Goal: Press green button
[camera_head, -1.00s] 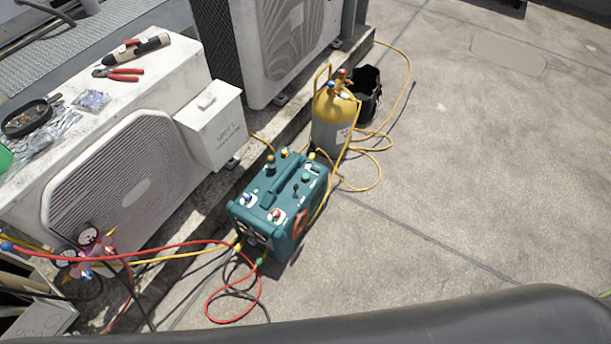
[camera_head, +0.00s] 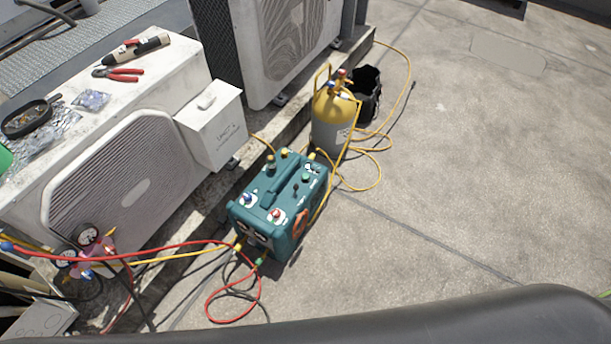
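A teal recovery machine (camera_head: 262,226) stands on the concrete in the middle of the view, beside the condenser's base. Its top carries a carry handle and several coloured knobs or buttons. A small green one (camera_head: 306,178) sits on a pale patch near the far right of the top; at this size I cannot tell whether it is a button or a knob. A red one (camera_head: 277,214) and a blue one (camera_head: 247,198) sit at the near end. Neither of my grippers is in view.
A yellow and grey gas cylinder (camera_head: 332,122) stands behind the machine, next to a black bucket (camera_head: 367,92). Red hose (camera_head: 207,304) and yellow hose (camera_head: 378,172) lie around them. A white condenser (camera_head: 125,185) with tools on top stands left. Concrete at right is mostly clear.

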